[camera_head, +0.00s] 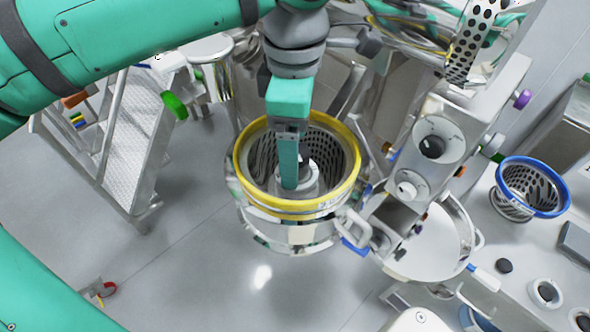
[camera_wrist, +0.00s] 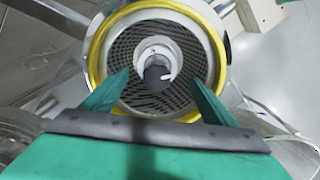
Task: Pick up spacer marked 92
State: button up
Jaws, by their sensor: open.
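No number 92 can be read in either view. In the wrist view a pale round collar (camera_wrist: 155,43) sits around a dark shaft top (camera_wrist: 158,71) in the middle of a perforated screen basket (camera_wrist: 125,45). I cannot tell whether this collar is the spacer. My gripper (camera_wrist: 160,82) is open, its two teal fingers apart on either side of the dark shaft top in that view, with nothing between them. In the head view my gripper (camera_head: 289,186) points down into the yellow-rimmed basket (camera_head: 352,165) and hides part of the hub.
At right, a white bench (camera_head: 510,238) carries a blue-rimmed perforated basket (camera_head: 535,190), a black disc (camera_head: 504,265) and a white ring with a dark centre (camera_head: 546,292). Machine housing (camera_head: 440,140) stands close right of the yellow-rimmed basket. Metal steps (camera_head: 130,140) stand left; floor in front is clear.

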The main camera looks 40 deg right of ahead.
jog(key=shift+f, duration=0.8)
jog(key=f, duration=0.4)
jog(key=shift+d, duration=0.4)
jog(key=shift+w+a, duration=0.1)
jog(key=c, duration=1.2)
